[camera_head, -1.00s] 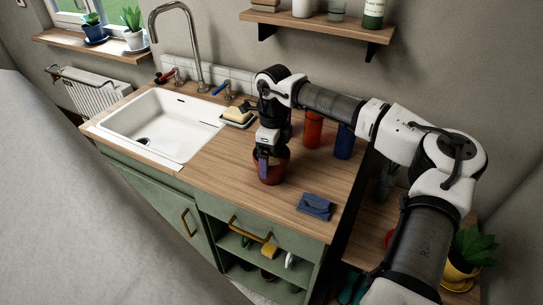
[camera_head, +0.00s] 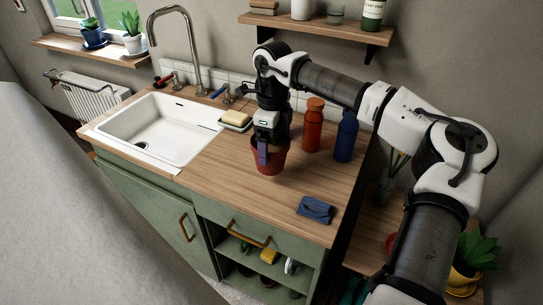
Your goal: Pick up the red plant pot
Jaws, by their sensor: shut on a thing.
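The red plant pot (camera_head: 272,165) is at the middle of the wooden counter (camera_head: 225,180), right of the sink. My gripper (camera_head: 265,155) points down over the pot and is shut on it, with one finger showing against its near side. The other finger is hidden. The pot looks upright. I cannot tell for sure whether its base is clear of the counter.
An orange-red bottle (camera_head: 313,124) and a blue bottle (camera_head: 346,136) stand close to the right of the pot. A folded blue cloth (camera_head: 316,209) lies in front. A soap dish (camera_head: 234,121) and the white sink (camera_head: 150,130) are left. A shelf (camera_head: 320,27) hangs above.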

